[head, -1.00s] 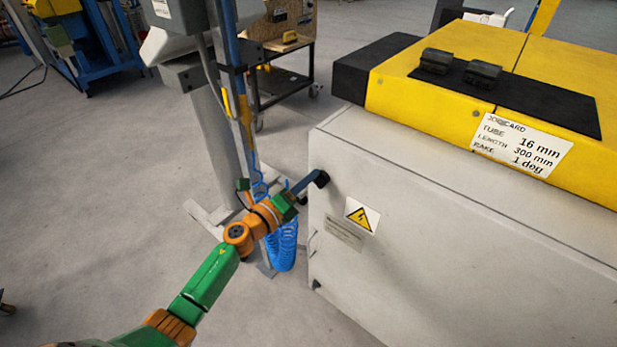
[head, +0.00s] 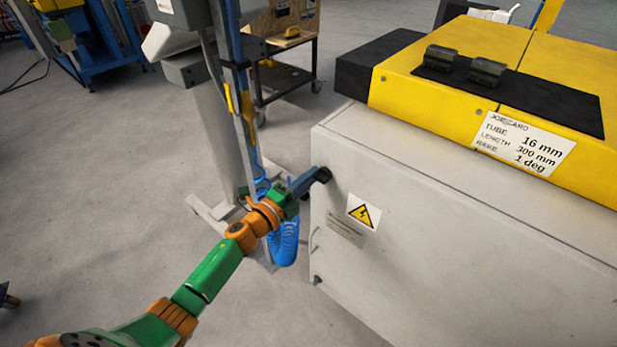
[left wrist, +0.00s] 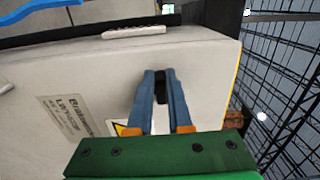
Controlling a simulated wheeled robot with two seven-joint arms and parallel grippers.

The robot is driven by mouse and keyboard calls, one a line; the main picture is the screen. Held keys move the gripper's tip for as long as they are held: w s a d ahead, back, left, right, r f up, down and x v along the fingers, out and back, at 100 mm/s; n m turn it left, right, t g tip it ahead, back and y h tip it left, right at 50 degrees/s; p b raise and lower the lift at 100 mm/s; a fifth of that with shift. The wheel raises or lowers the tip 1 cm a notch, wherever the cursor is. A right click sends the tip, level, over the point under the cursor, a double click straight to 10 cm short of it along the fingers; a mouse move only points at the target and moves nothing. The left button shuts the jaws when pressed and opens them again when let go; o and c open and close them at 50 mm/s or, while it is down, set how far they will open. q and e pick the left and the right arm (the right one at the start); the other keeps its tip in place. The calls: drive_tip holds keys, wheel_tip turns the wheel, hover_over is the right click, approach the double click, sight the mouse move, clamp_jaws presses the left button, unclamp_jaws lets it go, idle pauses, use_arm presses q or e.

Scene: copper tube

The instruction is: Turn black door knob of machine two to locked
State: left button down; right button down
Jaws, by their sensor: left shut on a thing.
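The black door knob (head: 324,174) sits near the upper left corner of the grey cabinet door (head: 420,235) of the yellow-topped machine. My left gripper (head: 317,176) reaches it from the left, its blue fingers shut on the knob. I cannot tell the knob's exact turn angle. My right gripper is not in view.
A warning sign (head: 363,212) is on the door, right of the knob. A grey post with a coiled blue hose (head: 284,243) stands close behind my left arm. A wheeled cart (head: 288,75) is farther back.

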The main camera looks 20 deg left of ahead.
use_arm(q)
drive_tip(key=shift+f, duration=0.1)
idle(0.3)
drive_tip(key=c, duration=0.8)
unclamp_jaws()
drive_tip(key=shift+d, duration=0.15)
drive_tip(key=shift+c, duration=0.2)
drive_tip(key=v, duration=0.7)
